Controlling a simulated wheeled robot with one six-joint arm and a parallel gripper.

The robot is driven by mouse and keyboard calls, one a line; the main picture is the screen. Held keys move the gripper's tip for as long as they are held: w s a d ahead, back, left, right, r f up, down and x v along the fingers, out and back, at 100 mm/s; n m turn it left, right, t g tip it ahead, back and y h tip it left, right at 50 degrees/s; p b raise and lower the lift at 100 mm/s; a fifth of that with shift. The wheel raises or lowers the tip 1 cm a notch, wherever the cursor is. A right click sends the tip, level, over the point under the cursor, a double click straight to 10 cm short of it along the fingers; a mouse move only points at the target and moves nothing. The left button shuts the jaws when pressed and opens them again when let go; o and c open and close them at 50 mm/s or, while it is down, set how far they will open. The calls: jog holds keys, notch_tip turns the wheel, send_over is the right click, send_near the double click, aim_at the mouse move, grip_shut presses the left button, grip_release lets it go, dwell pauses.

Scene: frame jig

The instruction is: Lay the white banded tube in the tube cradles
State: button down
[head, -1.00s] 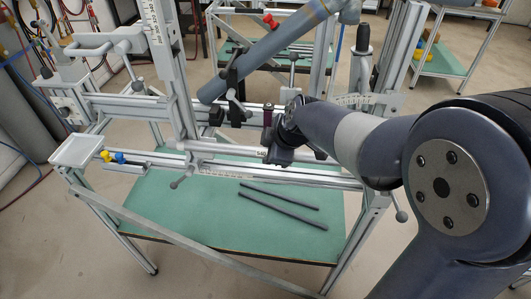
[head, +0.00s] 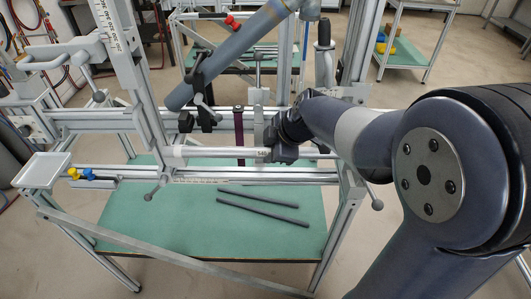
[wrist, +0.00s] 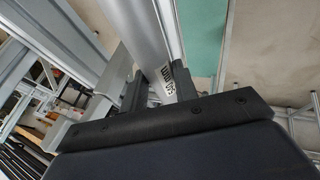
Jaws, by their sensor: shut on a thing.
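The white banded tube (head: 215,152) lies roughly level across the frame in the head view, with printed dark marks near my gripper. My gripper (head: 280,153) is shut on it near its right part. In the wrist view the tube (wrist: 137,28) runs away from me between the two black fingers (wrist: 158,92), with its printed label beside them. The tube passes just above a lower frame rail (head: 220,176); I cannot tell whether it touches anything there. I cannot clearly make out the tube cradles; part of the frame behind my gripper and arm is hidden.
A grey diagonal tube (head: 228,55) is held by a black clamp (head: 203,110) above. A dark purple strap (head: 239,138) hangs left of my gripper. Uprights (head: 128,70) stand on the left. Two dark rods (head: 262,212) lie on the green shelf. A white tray (head: 42,170) is at left.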

jog(key=shift+w+f+b, duration=0.45)
jog(key=shift+w+b, duration=0.25)
jog(key=shift+w+f+b, duration=0.4)
jog(key=shift+w+b, duration=0.25)
jog(key=shift+f+b, duration=0.2)
jog(key=shift+b, duration=0.15)
jog(key=c, duration=1)
grip_release()
jog(key=v, duration=1)
jog(key=shift+s+d+r, duration=0.1)
jog(key=shift+s+r, duration=0.05)
jog(key=shift+r, duration=0.2)
